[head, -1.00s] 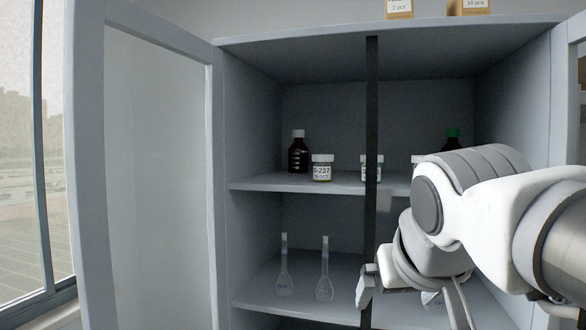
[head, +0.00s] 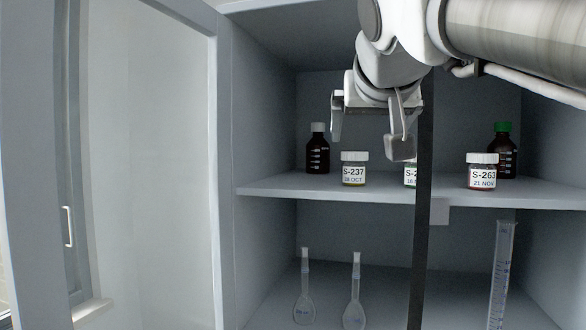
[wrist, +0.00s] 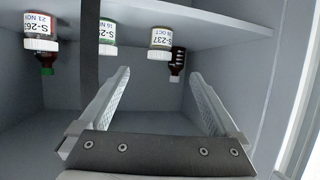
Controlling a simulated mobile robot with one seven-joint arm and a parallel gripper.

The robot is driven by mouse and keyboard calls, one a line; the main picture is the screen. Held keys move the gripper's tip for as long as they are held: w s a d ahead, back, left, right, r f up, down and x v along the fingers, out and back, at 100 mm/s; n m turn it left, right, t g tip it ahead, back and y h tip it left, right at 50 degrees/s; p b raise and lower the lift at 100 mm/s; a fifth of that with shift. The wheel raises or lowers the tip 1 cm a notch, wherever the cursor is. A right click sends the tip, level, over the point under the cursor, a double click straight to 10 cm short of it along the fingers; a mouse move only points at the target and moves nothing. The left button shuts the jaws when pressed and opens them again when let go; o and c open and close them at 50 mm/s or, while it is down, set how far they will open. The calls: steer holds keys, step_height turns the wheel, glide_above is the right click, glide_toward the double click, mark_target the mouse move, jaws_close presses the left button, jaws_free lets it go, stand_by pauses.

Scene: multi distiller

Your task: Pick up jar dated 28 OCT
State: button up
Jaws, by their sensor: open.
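The jar labelled S-237, 28 OCT (head: 354,170) has a white lid and stands upright on the upper shelf of the cabinet, left of the dark vertical post. My gripper (head: 368,135) is open and empty, above and in front of that shelf, a little higher than the jar. In the wrist view, where things look upside down, the 28 OCT jar (wrist: 161,38) lies beyond my open fingers (wrist: 158,88), apart from them. Nothing hides the jar in the head view.
A brown bottle (head: 318,150) stands behind and left of the jar. Another jar (head: 410,175) is partly behind the post (head: 421,230). Jar S-263, 21 NOV (head: 482,173) and a green-capped bottle (head: 503,150) stand to the right. Flasks (head: 305,300) and a cylinder (head: 500,275) stand below. The cabinet door (head: 150,160) is open at left.

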mark_target(356, 160)
steer(key=p+x, duration=0.1)
steer(key=x, duration=1.6)
steer(key=shift+p, duration=0.4)
steer(key=c, duration=1.5)
steer(key=shift+r, duration=0.1)
